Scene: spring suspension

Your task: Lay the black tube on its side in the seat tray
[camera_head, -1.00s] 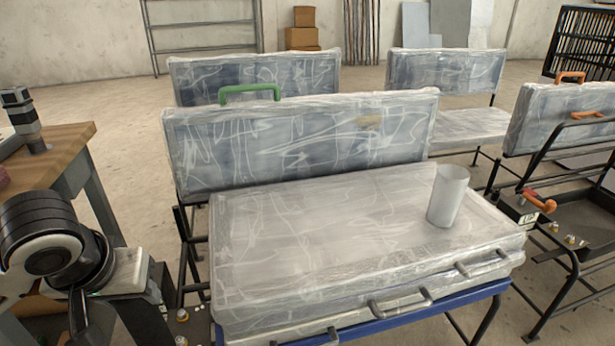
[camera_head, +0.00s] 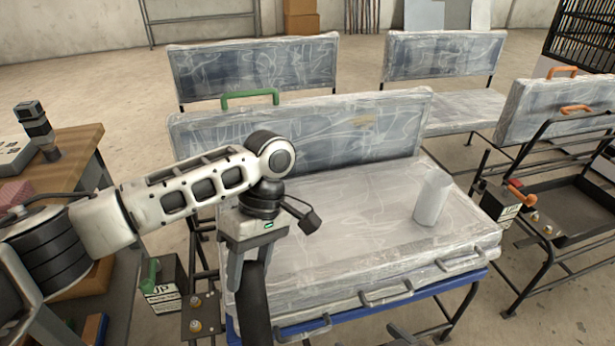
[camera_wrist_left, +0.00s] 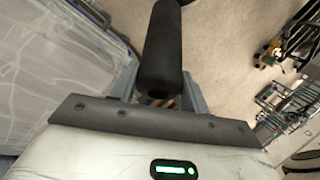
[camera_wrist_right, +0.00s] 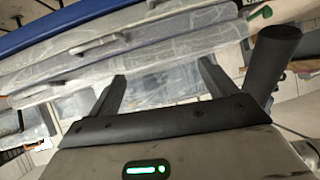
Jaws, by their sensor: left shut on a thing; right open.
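The black tube (camera_head: 254,302) hangs roughly upright, clamped in my left gripper (camera_head: 250,268), in front of the wrapped seat's near left edge. In the left wrist view, the tube (camera_wrist_left: 163,50) passes between the fingers of my left gripper (camera_wrist_left: 160,92). In the right wrist view, the tube (camera_wrist_right: 271,62) stands apart from my right gripper (camera_wrist_right: 162,82), which is open with nothing between its fingers. A dark open tray (camera_head: 583,200) sits in the seat frame at the right of the head view. I cannot tell for certain that it is the seat tray.
A plastic-wrapped seat (camera_head: 350,225) fills the middle, with a pale upright cylinder (camera_head: 432,198) on it and grey handles along its front. A green-handled box (camera_head: 165,290) stands at the left. A wooden table (camera_head: 75,150) is at far left. An orange-handled box (camera_head: 500,200) adjoins the dark tray.

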